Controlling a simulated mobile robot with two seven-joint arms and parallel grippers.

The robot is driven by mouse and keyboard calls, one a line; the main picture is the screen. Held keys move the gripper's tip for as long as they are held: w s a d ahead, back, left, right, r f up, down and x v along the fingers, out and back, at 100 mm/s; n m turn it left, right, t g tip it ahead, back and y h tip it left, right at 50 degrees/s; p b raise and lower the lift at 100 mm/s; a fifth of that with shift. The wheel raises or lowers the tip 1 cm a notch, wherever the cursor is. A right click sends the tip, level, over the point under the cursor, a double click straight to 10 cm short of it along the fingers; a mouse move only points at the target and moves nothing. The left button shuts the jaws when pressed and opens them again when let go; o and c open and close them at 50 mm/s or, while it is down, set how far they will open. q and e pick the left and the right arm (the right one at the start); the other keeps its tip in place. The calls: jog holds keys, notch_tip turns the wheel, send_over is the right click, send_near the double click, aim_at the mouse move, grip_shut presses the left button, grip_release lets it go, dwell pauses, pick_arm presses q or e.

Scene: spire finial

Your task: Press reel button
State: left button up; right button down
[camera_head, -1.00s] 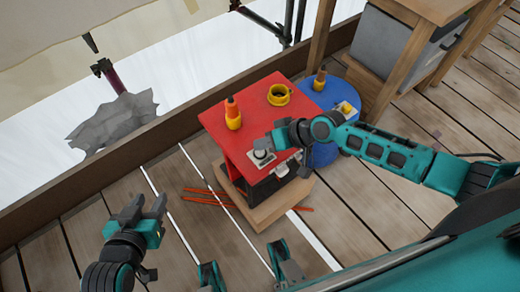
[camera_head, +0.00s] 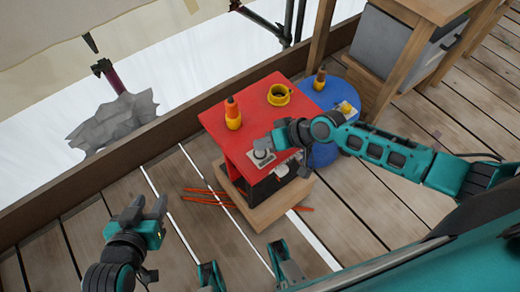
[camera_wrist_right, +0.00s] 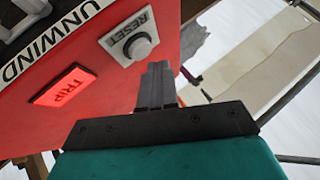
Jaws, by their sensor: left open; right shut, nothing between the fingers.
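A red-topped stand (camera_head: 250,120) is in the middle of the head view. A pale plate with a round grey button (camera_head: 262,154) is near its front edge. In the right wrist view, a grey round button (camera_wrist_right: 139,47) sits on a white plate marked RESET, on a red surface. A lit red label marked TRIP (camera_wrist_right: 63,86) is left of it. My right gripper (camera_wrist_right: 157,70) is shut and empty, its tips just right of and below that button; contact cannot be told. My left gripper (camera_head: 147,204) is open and empty, over the deck at lower left.
An orange-and-yellow object (camera_head: 232,113) and a yellow ring (camera_head: 279,95) are on the red top. A blue drum (camera_head: 322,150) stands behind my right arm. Orange rods (camera_head: 205,192) lie on the wooden deck. A wooden bench (camera_head: 400,70) stands at upper right.

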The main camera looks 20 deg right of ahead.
jog(key=shift+f+b, duration=0.35)
jog(key=shift+f, duration=0.1)
jog(key=shift+f+b, duration=0.35)
jog(key=shift+f, duration=0.1)
dwell(0.8)
jog(key=shift+r+p, duration=0.9)
